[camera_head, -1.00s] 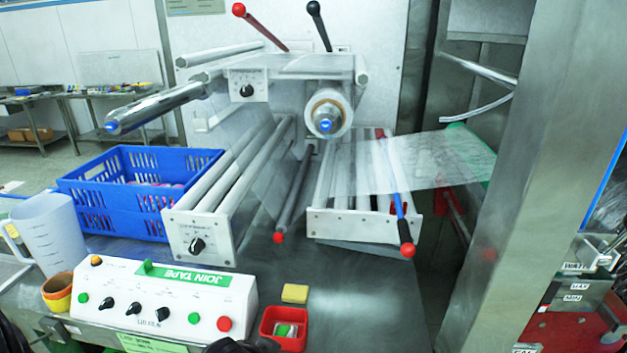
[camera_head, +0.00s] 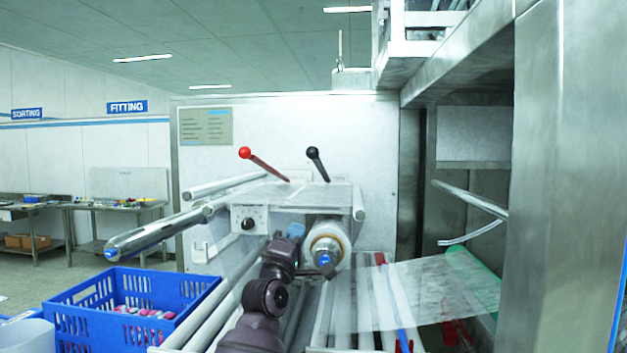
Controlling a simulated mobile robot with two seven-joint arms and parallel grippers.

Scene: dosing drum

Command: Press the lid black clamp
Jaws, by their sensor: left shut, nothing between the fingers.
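The black clamp (camera_head: 317,166) is a lever with a round black knob, leaning up and left from the back of the machine's flat clear lid (camera_head: 305,194). A similar lever with a red knob (camera_head: 264,164) stands to its left. My left gripper (camera_head: 295,231) is small in the picture, with its arm rising from the bottom edge. It is shut and empty, below the front of the lid and left of the film roll, apart from the black clamp. Its fingertips are partly hard to make out. My right gripper is out of view.
The film roll (camera_head: 327,246) sticks out close to the right of my left gripper. Metal rollers (camera_head: 165,232) reach out on the left. A blue crate (camera_head: 135,303) stands at lower left. A steel post (camera_head: 568,180) bounds the right. The space above the lid is open.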

